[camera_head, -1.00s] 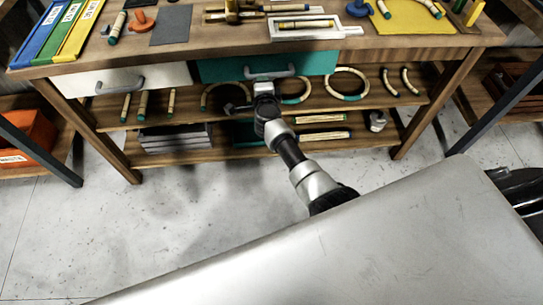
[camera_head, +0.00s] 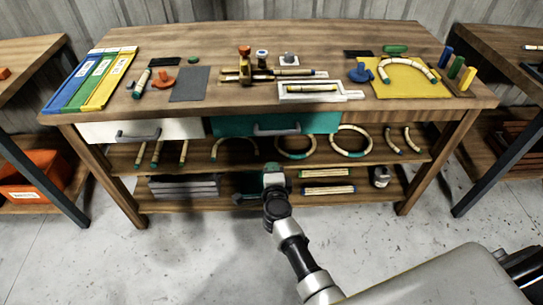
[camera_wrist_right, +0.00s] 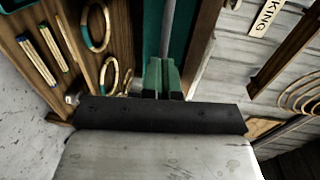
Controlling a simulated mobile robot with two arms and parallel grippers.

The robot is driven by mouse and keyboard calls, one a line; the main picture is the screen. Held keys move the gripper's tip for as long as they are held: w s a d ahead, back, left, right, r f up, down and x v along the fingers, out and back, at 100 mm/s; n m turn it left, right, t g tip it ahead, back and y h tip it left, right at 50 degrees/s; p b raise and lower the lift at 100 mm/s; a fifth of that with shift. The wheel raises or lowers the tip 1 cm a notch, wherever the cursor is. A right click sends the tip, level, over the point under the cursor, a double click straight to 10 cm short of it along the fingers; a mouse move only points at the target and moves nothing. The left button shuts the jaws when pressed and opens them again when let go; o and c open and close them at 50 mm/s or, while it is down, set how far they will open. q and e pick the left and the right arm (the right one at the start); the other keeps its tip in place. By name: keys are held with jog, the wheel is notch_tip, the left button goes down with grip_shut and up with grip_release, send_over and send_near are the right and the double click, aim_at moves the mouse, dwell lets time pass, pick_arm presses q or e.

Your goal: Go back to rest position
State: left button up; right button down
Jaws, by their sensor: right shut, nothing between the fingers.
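My right gripper (camera_head: 272,172) shows in the head view in front of the workbench, below the teal drawer (camera_head: 292,124). In the right wrist view its green fingers (camera_wrist_right: 161,75) are shut with nothing between them. A grey bar (camera_wrist_right: 167,28), perhaps the drawer handle, shows beyond the fingertips; I cannot tell whether they touch it. The teal drawer and the white drawer (camera_head: 105,131) look closed. My left gripper is not in view.
The workbench (camera_head: 210,37) holds a yellow mat (camera_head: 398,91), a grey mat (camera_head: 190,86) and a white tray (camera_head: 350,95). Rattan rings (camera_head: 350,152) and rods (camera_head: 328,189) lie on its shelves. An orange bin (camera_head: 22,181) stands left. The concrete floor (camera_head: 160,260) in front looks clear.

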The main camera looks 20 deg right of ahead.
jog(key=s+a+f+n+g+y, duration=0.25)
jog(key=s+f+n, duration=0.55)
jog(key=f, duration=0.4)
jog(key=s+a+f+n+g+y, duration=0.1)
jog(key=s+f+n+g+y, duration=0.2)
jog(key=s+f+n, duration=0.55)
jog(key=s+d+f+n+g, duration=0.2)
jog(key=s+f, duration=0.3)
jog(key=s, duration=0.6)
jog(key=s+d+f+n+g+h+p, duration=0.1)
jog(key=s+d+f+n+g, duration=0.1)
jog(key=s+f, duration=0.4)
jog(key=s+d+f+n+g, duration=0.3)
jog(key=s+d+f+g, duration=0.1)
jog(key=s, duration=1.2)
jog(key=shift+d+f+g, duration=0.2)
jog(key=shift+f+g, duration=0.55)
jog(key=shift+f, duration=0.2)
